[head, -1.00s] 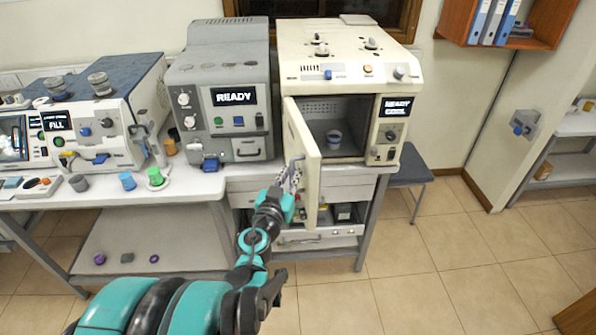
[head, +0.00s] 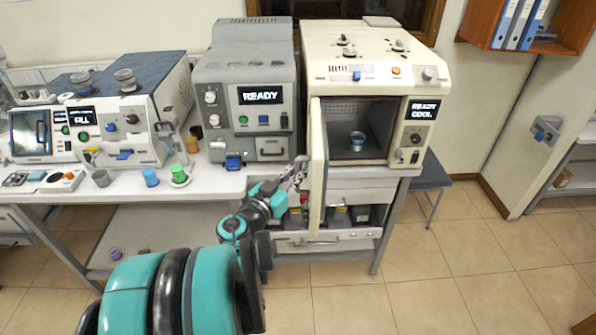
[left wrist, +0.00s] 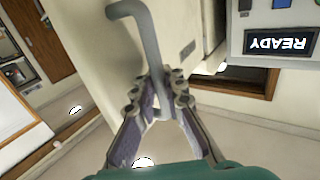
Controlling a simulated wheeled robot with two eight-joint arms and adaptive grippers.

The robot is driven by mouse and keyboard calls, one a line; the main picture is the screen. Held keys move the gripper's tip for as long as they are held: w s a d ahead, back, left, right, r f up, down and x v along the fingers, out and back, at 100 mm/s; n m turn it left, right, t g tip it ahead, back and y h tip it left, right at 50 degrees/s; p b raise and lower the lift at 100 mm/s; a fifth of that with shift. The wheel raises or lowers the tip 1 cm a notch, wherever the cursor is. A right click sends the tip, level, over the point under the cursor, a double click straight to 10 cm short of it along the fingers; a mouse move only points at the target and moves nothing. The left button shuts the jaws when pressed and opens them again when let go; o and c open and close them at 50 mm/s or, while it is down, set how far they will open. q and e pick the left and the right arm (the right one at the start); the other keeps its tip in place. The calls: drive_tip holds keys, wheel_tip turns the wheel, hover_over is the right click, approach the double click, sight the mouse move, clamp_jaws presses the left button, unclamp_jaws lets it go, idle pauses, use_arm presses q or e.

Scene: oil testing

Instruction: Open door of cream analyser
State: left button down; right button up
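The cream analyser (head: 360,50) stands at the right end of the bench. Its door (head: 318,165) stands open, hinged on the left and seen nearly edge-on, leaving the chamber uncovered. A small blue-and-white cup (head: 357,141) is inside the chamber. My left gripper (head: 297,172) is at the outer side of the door. In the left wrist view, its fingers (left wrist: 161,84) close in on both sides of the grey bent door handle (left wrist: 144,35), which runs down between them. My right gripper is not in view.
The grey analyser (head: 245,75) stands just left of the cream one, with other machines further left. A blue cup (head: 151,177) and a green cup (head: 178,172) stand near the bench's front edge. A stool (head: 430,178) is at right. The floor in front is clear.

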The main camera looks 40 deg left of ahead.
use_arm(q)
drive_tip(key=c, duration=1.9)
unclamp_jaws()
drive_tip(key=shift+o, duration=0.2)
drive_tip(key=shift+s+d, duration=0.1)
drive_tip(key=shift+s, duration=0.05)
drive_tip(key=s+d, duration=0.2)
drive_tip(key=s, duration=0.9)
drive_tip(key=shift+s+d, duration=0.2)
drive_tip(key=shift+s, duration=0.15)
